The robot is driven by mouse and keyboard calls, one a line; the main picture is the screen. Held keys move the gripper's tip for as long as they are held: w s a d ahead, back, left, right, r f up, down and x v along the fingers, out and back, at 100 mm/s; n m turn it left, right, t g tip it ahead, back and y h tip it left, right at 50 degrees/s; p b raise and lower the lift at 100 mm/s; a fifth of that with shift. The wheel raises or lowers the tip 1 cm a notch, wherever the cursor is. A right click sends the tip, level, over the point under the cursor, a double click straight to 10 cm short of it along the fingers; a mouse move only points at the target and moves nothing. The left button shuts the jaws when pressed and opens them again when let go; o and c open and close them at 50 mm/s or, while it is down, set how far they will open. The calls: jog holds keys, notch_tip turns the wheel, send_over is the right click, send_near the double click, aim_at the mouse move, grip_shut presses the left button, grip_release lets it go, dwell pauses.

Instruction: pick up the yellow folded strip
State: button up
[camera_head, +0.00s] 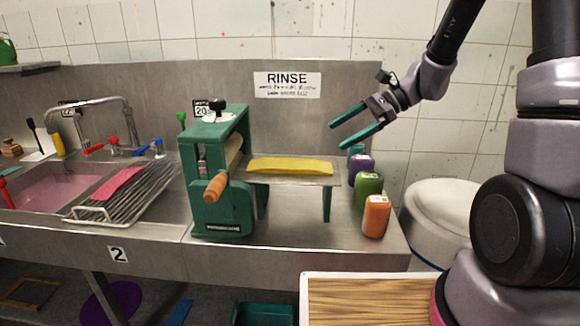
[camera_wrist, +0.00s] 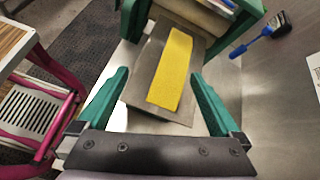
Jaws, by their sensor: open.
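The yellow folded strip (camera_head: 290,166) lies flat on a grey metal tray (camera_head: 262,179) at the outfeed of a green roller press. In the wrist view the strip (camera_wrist: 170,70) lies lengthwise on the tray (camera_wrist: 136,92), ahead of my gripper and between the lines of its fingers. My gripper (camera_head: 338,134) is open and empty, with green fingers, above and to the right of the strip in the head view. In the wrist view my gripper (camera_wrist: 160,85) shows both fingers spread wide, apart from the strip.
The green press (camera_head: 225,200) with a wooden handle (camera_head: 216,187) stands left of the tray. Several coloured bottles, including an orange one (camera_head: 376,216), stand to the right. A wire rack (camera_head: 125,195) with a pink cloth (camera_head: 118,184) is further left. A blue-handled brush (camera_wrist: 260,38) lies on the counter.

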jog(key=w+f+m, duration=0.1)
jog(key=f, duration=0.1)
jog(key=w+a+f+m+y, duration=0.1)
jog(key=w+f, duration=0.1)
jog(key=w+a+f+m+y, duration=0.1)
jog(key=f+m, duration=0.1)
jog(key=shift+w+t, duration=0.15)
jog(key=shift+t, duration=0.25)
send_near(289, 163)
jog(key=shift+a+f, duration=0.35)
jog(key=shift+a, duration=0.2)
jog(key=shift+x, duration=3.15)
jog(key=c, duration=1.2)
jog(key=shift+o, duration=0.2)
